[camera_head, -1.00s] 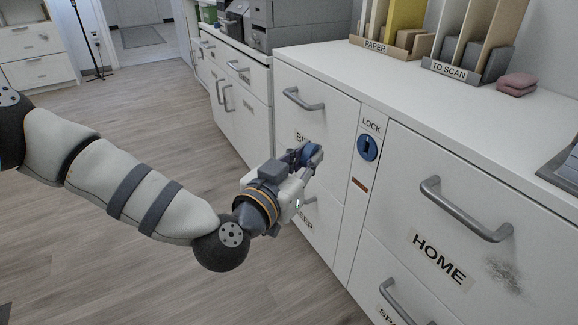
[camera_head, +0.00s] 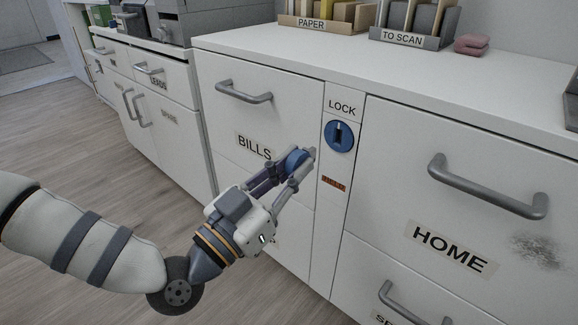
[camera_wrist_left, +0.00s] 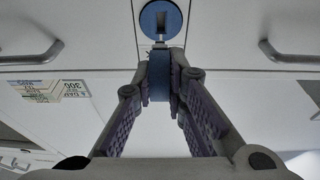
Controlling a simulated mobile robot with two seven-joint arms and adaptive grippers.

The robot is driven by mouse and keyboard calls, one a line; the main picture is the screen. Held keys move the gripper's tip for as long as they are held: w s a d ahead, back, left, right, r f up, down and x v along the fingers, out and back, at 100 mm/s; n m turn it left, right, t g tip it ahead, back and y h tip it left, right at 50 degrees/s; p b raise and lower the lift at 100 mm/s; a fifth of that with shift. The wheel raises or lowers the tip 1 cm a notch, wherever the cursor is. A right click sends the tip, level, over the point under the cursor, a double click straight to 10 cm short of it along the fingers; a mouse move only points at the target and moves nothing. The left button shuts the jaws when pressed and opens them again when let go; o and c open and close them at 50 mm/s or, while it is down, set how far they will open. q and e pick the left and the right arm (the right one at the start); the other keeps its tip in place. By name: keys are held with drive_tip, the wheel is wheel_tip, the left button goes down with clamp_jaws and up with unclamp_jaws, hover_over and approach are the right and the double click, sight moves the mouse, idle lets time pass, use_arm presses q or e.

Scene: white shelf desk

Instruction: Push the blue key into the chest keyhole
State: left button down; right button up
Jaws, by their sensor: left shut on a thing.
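The blue keyhole (camera_head: 340,136) is a round disc with a dark slot, on the narrow panel of the white chest (camera_head: 323,225) under the LOCK label. It also shows in the left wrist view (camera_wrist_left: 161,18), at the top middle. My left gripper (camera_head: 303,160) is shut on the blue key (camera_head: 296,158), in front of the BILLS drawer, below and left of the keyhole. In the left wrist view the key's blue head (camera_wrist_left: 159,78) sits between the fingertips, with its metal shaft pointing up toward the slot. I cannot tell whether the shaft touches the disc. My right gripper is not in view.
Drawer handles flank the lock: the BILLS handle (camera_head: 244,92) at left and the HOME handle (camera_head: 487,188) at right. An orange-brown label (camera_head: 334,183) is below the lock. Paper sorters (camera_head: 420,22) and pink pads (camera_head: 472,45) stand on the top. Open floor lies at left.

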sight(313, 157)
use_arm(q)
drive_tip(key=shift+r+p, duration=0.1)
drive_tip(key=shift+p, duration=0.2)
drive_tip(key=w, duration=0.1)
drive_tip(key=w+d+b, duration=0.1)
drive_tip(key=w+d, duration=0.1)
drive_tip(key=shift+w+d+f, duration=0.15)
drive_tip(key=shift+d+f, duration=0.05)
drive_tip(key=shift+f, duration=0.05)
drive_tip(key=shift+b+x, duration=0.4)
drive_tip(key=shift+x, duration=0.4)
drive_tip(key=shift+w, duration=0.1)
drive_tip(key=shift+w+d+p, duration=0.25)
drive_tip(key=shift+w+p, duration=0.05)
drive_tip(key=shift+p, duration=0.1)
idle(0.7)
drive_tip(key=shift+w+d+f, duration=0.1)
idle(0.5)
drive_tip(key=shift+w+d, duration=0.25)
drive_tip(key=shift+w, duration=0.15)
